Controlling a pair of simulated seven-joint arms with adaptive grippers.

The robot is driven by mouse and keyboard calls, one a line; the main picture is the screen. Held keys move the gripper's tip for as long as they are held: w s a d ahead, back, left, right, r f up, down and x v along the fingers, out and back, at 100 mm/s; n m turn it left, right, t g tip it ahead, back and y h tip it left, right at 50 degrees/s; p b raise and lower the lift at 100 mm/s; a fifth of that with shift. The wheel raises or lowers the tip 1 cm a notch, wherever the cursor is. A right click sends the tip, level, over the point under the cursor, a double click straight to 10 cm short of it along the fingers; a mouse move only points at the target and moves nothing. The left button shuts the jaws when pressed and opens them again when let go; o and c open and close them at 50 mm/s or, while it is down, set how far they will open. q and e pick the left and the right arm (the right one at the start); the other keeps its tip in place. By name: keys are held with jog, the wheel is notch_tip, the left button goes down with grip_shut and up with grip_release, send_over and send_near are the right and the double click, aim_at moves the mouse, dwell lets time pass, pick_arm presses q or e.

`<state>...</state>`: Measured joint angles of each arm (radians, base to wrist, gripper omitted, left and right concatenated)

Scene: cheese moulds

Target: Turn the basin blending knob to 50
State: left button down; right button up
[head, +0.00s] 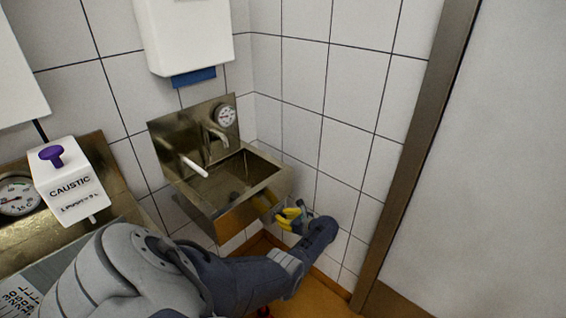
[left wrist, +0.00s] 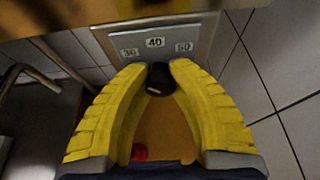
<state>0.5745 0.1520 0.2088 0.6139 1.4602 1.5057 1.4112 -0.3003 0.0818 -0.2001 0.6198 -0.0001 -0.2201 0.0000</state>
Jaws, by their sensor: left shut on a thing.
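The steel basin (head: 238,215) hangs on the tiled wall in the corner. My left gripper (head: 290,215) is at the basin's right front side, below its rim. In the left wrist view, the yellow fingers of my left gripper (left wrist: 160,75) are closed around a black knob (left wrist: 159,82). The knob has a small pale mark low on its left. Behind it is a grey scale plate (left wrist: 135,53) marked 30, 40 and 50 from left to right. I cannot tell which number the knob points to. The knob is hidden in the head view. My right gripper is out of view.
A tap (head: 214,132), a white lever (head: 192,165) and a round gauge (head: 225,115) are at the basin. A white dispenser (head: 185,35) hangs above. A white CAUSTIC box (head: 70,185) stands at left. The right wall is close beside my gripper.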

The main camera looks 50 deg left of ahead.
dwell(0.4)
pick_arm(q)
jog(key=shift+w+a+m+g, duration=0.1)
jog(key=shift+a+m+g, duration=0.05)
jog(key=shift+m+g, duration=0.5)
jog(key=shift+r+m, duration=0.1)
jog(key=shift+m, duration=0.15)
jog(key=c, duration=1.1)
grip_release()
jog(key=shift+d, duration=0.25)
